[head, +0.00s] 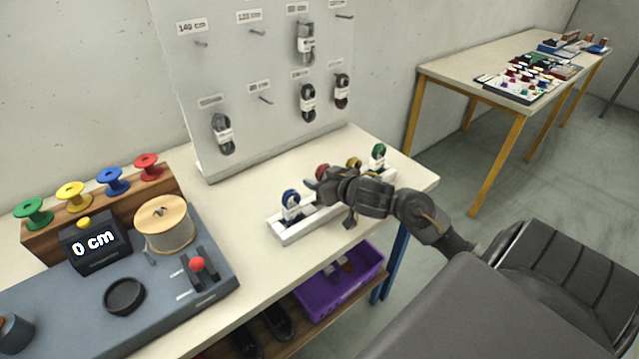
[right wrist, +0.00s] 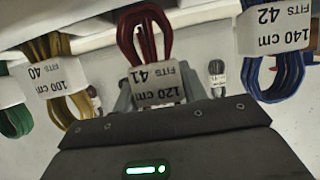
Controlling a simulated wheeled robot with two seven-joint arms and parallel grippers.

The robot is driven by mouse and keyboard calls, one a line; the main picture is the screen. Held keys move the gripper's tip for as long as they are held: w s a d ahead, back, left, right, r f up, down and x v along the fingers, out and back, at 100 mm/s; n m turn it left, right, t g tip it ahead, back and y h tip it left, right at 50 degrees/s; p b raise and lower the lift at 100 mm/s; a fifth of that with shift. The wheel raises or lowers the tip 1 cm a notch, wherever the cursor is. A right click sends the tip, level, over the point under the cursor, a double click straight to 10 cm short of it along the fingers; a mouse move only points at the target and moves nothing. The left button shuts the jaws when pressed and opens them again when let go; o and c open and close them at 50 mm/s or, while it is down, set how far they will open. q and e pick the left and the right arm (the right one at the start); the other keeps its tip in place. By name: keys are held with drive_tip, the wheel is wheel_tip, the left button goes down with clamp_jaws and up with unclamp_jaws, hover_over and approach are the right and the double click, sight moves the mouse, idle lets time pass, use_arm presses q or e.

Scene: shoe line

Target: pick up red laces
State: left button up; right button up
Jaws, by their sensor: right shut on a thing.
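The red laces (head: 322,171) are a looped bundle at the white rack (head: 290,234) on the table. In the right wrist view the red laces (right wrist: 150,35) carry a paper band reading 120 cm, fits 41. My right gripper (head: 326,187) reaches in from the right and is shut on the red laces. In the right wrist view its fingers (right wrist: 160,97) sit around the band and are partly hidden by it. I cannot tell whether the bundle is clear of the rack. My left gripper is not in view.
Blue laces (head: 290,202) stand left of the gripper; yellow laces (head: 354,164) and green laces (head: 378,153) stand close on its right. A pegboard (head: 260,70) with dark laces rises behind. A measuring machine (head: 150,270) fills the left. A purple crate (head: 340,287) sits below.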

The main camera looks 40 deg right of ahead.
drive_tip(key=s+r+p, duration=0.1)
drive_tip(key=r, duration=0.1)
drive_tip(key=s+a+r+p, duration=0.1)
drive_tip(key=r, duration=0.1)
drive_tip(key=s+r+p, duration=0.1)
drive_tip(key=s+r, duration=0.1)
drive_tip(key=shift+s+a+r, duration=0.1)
drive_tip(key=shift+a+r, duration=0.2)
drive_tip(key=shift+a, duration=0.05)
drive_tip(key=p, duration=1)
approach(320, 169)
drive_tip(key=a, duration=0.1)
drive_tip(key=s+a, duration=0.1)
drive_tip(key=a+r, duration=0.1)
drive_tip(key=shift+s+a+r, duration=0.15)
drive_tip(key=shift+s+a, duration=0.15)
